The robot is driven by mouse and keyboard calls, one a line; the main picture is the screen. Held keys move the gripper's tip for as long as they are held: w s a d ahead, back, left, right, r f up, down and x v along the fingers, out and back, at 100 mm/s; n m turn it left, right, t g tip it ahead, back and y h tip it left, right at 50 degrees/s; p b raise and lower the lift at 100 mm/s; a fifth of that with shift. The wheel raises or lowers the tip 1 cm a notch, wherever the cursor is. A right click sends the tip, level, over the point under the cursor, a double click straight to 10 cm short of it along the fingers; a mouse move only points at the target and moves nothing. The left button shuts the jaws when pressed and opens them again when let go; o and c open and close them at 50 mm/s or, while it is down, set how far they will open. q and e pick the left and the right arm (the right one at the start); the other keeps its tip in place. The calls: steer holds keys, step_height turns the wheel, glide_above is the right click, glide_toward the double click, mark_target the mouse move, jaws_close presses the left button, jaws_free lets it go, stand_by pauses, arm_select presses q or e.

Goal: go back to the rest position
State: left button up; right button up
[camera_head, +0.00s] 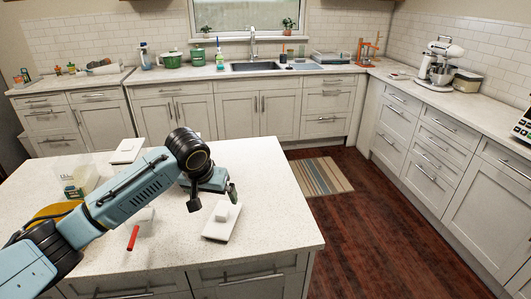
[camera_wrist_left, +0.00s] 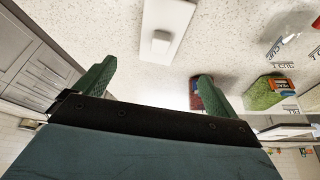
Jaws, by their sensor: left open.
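My left arm comes in from the left over the light speckled island counter. My left gripper (camera_head: 213,198) points downward above the counter, just behind a white plate with a small white block on it (camera_head: 222,218). In the left wrist view its two green fingers (camera_wrist_left: 151,88) stand wide apart with nothing between them. A white plate with a block (camera_wrist_left: 162,38) lies beyond the fingers in that view. My right gripper does not show in either view.
The island counter (camera_head: 275,225) also holds a second white plate (camera_head: 127,150), a red stick-like item (camera_head: 133,238) and a clear container (camera_head: 78,182), partly behind my arm. Its right side is bare. A striped rug (camera_head: 320,177) lies on the floor beyond.

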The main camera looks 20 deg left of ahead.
arm_select(q)
steer(key=s+d+f+m+h, duration=0.2)
steer(key=s+d+f+m, duration=0.2)
steer(key=s+d+f, duration=0.75)
steer(key=s+f+g, duration=0.1)
steer(key=s, duration=1.7)
step_height(320, 180, down, 28)
steer(key=s+g+y+b, duration=0.1)
steer(key=s+b, duration=0.1)
steer(key=b, duration=0.1)
steer(key=s+a+f+g+b, duration=0.1)
steer(key=s+a+f+b, duration=0.1)
steer(key=s+f, duration=1.4)
steer(key=shift+s+a+f+g, duration=0.3)
steer(key=shift+s+a, duration=0.05)
steer(key=shift+a, duration=0.05)
